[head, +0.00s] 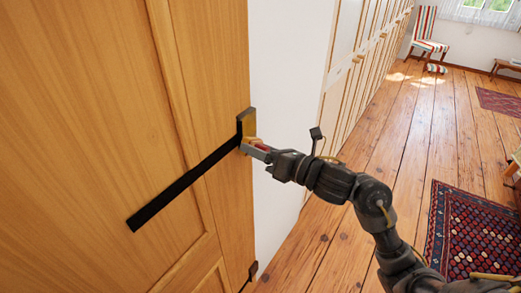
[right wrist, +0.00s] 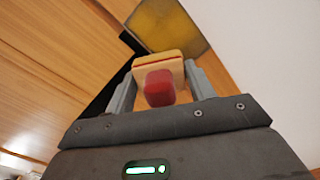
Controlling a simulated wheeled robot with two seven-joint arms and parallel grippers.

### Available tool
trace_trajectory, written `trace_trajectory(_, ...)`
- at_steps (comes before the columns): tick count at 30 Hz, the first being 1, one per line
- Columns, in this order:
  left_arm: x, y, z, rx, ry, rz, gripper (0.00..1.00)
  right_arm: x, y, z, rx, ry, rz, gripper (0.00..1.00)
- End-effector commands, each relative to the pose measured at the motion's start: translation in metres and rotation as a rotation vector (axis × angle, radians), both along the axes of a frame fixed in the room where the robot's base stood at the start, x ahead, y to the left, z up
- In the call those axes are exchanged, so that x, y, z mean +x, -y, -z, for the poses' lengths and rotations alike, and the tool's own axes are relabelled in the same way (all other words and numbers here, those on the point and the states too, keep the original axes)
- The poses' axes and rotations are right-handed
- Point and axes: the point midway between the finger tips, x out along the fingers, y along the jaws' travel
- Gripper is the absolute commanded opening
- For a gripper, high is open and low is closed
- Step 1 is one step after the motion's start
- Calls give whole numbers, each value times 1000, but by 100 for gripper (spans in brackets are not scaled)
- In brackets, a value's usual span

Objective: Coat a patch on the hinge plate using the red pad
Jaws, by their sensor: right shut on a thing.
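My right gripper (head: 257,148) is shut on the red pad, which shows as a small red spot (head: 262,147) in the head view. In the right wrist view, the red pad (right wrist: 159,88) has a red grip and a tan block at its far end, between the two fingers (right wrist: 160,80). The dark hinge plate (head: 241,119) is upright at the edge of the wooden door. A yellow patch (right wrist: 172,27) covers part of it, just beyond the pad. I cannot tell whether the pad touches the plate. My left gripper is out of view.
A black strap (head: 180,187) runs from the plate across the wooden door (head: 100,110). A white wall (head: 283,90) stands right of the door. A second dark hinge piece (head: 252,271) sits lower down. The plank floor is open on the right, with a patterned rug (head: 470,230).

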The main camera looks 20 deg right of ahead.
Motion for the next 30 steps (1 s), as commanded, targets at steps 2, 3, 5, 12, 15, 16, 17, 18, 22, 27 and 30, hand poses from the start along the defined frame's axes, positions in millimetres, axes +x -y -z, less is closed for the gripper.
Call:
trace_trajectory(2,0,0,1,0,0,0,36,1,-1,0,1,1,0,36)
trace_trajectory(3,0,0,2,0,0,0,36,2,-2,0,1,1,0,36)
trace_trajectory(5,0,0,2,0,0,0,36,3,-2,0,1,1,0,36)
trace_trajectory(12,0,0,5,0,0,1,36,7,-5,0,1,0,1,36)
trace_trajectory(15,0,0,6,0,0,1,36,8,-7,0,1,1,1,36)
trace_trajectory(16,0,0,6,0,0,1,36,9,-7,0,1,1,1,36)
trace_trajectory(17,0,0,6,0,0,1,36,9,-8,0,1,1,1,36)
trace_trajectory(18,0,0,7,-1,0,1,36,10,-8,0,0,0,0,36)
trace_trajectory(22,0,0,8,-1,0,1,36,12,-10,0,0,0,0,36)
trace_trajectory(27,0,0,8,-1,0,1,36,13,-9,0,0,0,1,36)
trace_trajectory(30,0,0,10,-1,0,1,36,15,-5,1,0,1,1,36)
